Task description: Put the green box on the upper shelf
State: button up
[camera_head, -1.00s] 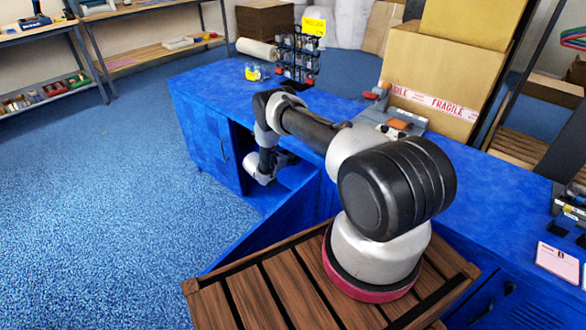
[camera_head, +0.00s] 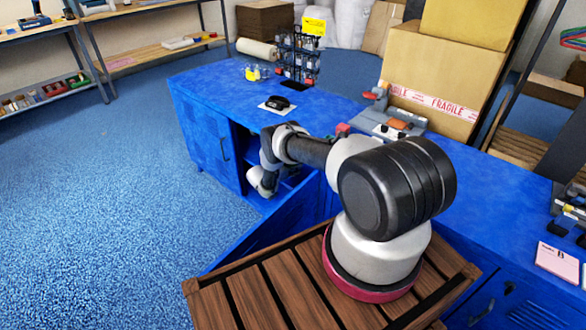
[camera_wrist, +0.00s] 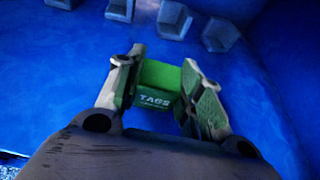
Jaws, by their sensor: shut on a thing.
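The green box (camera_wrist: 160,76), marked "TAGS", is between the two fingers of my gripper (camera_wrist: 163,88) in the wrist view. The gripper is shut on it. Blue surfaces surround it. In the head view my arm reaches down to the open front of the blue cabinet (camera_head: 211,150). My fingers and the green box are hidden there behind my wrist. Part of a blue shelf (camera_head: 254,158) shows inside the opening, partly covered by my arm. I cannot tell from these views how high the box is relative to that shelf.
Several grey bin-like things (camera_wrist: 222,35) stand along the top of the wrist view. On the counter are a black item on a white sheet (camera_head: 277,104), a card rack (camera_head: 298,58) and a tape dispenser (camera_head: 392,122). A blue door panel (camera_head: 270,235) stands open beside my arm.

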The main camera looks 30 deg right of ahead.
jog(key=o, duration=1.1)
jog(key=shift+r, duration=0.1)
jog(key=v, duration=1.2)
